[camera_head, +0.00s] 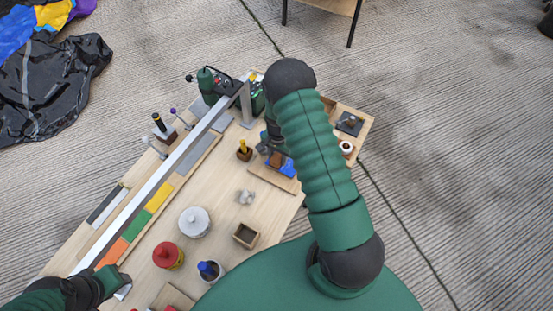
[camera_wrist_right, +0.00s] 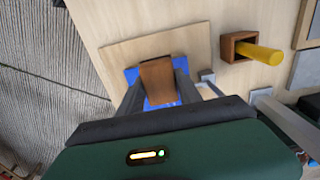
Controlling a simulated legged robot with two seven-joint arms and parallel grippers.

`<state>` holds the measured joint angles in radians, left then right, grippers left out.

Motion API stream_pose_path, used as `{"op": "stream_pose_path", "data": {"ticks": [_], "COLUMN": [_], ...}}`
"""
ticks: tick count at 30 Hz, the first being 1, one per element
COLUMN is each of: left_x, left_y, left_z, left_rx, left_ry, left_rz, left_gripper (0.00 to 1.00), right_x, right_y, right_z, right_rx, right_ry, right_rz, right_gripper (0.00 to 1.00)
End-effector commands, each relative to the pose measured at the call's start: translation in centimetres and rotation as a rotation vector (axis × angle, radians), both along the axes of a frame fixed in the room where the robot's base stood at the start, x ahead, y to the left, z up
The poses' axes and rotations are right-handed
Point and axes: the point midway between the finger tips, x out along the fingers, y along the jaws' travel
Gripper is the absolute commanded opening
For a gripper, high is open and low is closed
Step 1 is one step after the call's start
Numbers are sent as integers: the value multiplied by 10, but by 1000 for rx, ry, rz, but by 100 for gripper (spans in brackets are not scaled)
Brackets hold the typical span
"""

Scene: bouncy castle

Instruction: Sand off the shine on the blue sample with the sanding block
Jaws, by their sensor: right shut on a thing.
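The blue sample (camera_head: 288,168) lies on a pale wooden board (camera_head: 272,179) at the right part of the workbench. It also shows in the right wrist view (camera_wrist_right: 131,75), with blue edges on both sides of the block. The brown sanding block (camera_wrist_right: 157,82) is between the fingers of my right gripper (camera_wrist_right: 158,88), over the blue sample. It appears to touch the sample, but the contact is hidden. My right arm covers part of this area in the head view. My left gripper (camera_head: 118,287) is at the bench's lower left; its fingers are unclear.
A wooden holder with a yellow handle (camera_wrist_right: 262,53) stands beside the board. A long pale rail (camera_head: 160,175) crosses the bench beside coloured strips. A white pot (camera_head: 194,222), a red pot (camera_head: 167,255) and a small open wooden box (camera_head: 245,236) stand nearer.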

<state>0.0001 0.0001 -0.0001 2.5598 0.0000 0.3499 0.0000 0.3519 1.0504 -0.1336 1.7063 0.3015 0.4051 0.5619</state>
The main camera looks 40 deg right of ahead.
Motion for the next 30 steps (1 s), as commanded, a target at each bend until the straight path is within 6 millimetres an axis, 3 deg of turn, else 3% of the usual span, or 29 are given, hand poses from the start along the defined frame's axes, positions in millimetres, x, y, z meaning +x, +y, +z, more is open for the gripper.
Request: {"op": "stream_pose_path", "data": {"ticks": [10,23,26,30], "left_x": [0,0,0,0], "left_y": [0,0,0,0], "left_z": [24,25,22,13], "left_rx": [0,0,0,0], "left_ry": [0,0,0,0], "left_rz": [0,0,0,0], "left_gripper": [36,36,36,36], "right_x": [1,1,5,14], "right_y": [0,-2,6,38], "right_z": [35,37,42,65], "right_rx": [-2,-1,0,3], "right_ry": [0,1,-2,-6], "right_rz": [4,7,54,242], "right_gripper": [0,0,0,0]}}
